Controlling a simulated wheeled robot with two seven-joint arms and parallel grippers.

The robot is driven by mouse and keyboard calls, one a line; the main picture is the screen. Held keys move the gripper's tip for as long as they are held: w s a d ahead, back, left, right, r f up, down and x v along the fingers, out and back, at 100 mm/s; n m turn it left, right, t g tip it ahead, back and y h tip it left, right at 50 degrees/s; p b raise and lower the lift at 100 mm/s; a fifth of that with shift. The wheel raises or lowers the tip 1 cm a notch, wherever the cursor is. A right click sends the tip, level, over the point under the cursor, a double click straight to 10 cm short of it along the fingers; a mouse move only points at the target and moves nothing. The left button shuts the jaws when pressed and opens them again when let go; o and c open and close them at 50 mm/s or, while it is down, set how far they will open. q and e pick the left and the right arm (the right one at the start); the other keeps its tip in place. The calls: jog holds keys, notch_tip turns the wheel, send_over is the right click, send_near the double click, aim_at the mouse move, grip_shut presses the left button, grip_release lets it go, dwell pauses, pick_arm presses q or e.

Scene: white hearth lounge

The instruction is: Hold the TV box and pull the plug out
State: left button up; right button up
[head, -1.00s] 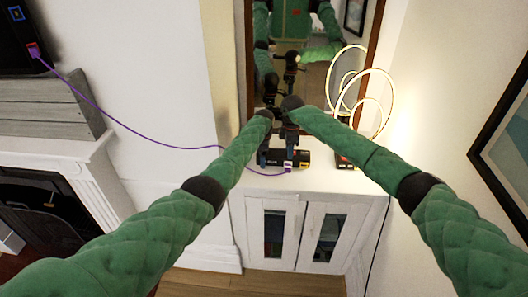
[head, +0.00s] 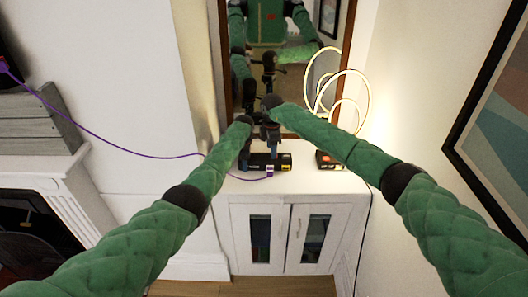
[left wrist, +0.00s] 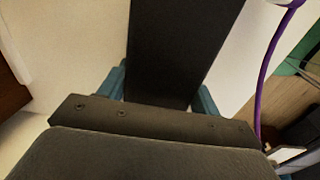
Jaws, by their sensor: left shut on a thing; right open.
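The black TV box (head: 284,162) lies on top of the white cabinet. My left gripper (head: 245,160) is shut on its left part. In the left wrist view the dark box (left wrist: 180,50) fills the space between my teal fingers (left wrist: 163,88). A purple cable (head: 140,154) runs from the upper left to a small pale and purple plug (head: 270,172) at the box's front side. The cable also shows in the left wrist view (left wrist: 263,80). My right gripper (head: 274,150) is open just above and behind the plug, to the right of my left gripper. Its fingertips are partly hidden.
A ring lamp (head: 342,95) stands right of the box, with a small dark block (head: 329,160) at its foot. A mirror (head: 285,60) stands behind the cabinet (head: 315,186). The cable's far end meets a dark device (head: 6,80) above the fireplace. The cabinet's front right top is clear.

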aim_at(270, 172)
jog(key=shift+s+a+f+n, duration=0.1)
jog(key=shift+f+n, duration=1.85)
jog(key=shift+n, duration=0.6)
jog(key=shift+s+a+f+n, duration=0.1)
jog(key=shift+s+f+n, duration=0.05)
jog(key=shift+f+n, duration=2.15)
jog(key=shift+s+f+n, duration=0.1)
jog(key=shift+f+n, duration=1.55)
jog(key=shift+n, duration=1.2)
jog(key=c, duration=1.1)
jog(key=shift+o, duration=0.2)
jog(key=shift+s, duration=0.25)
jog(key=shift+s, duration=1.95)
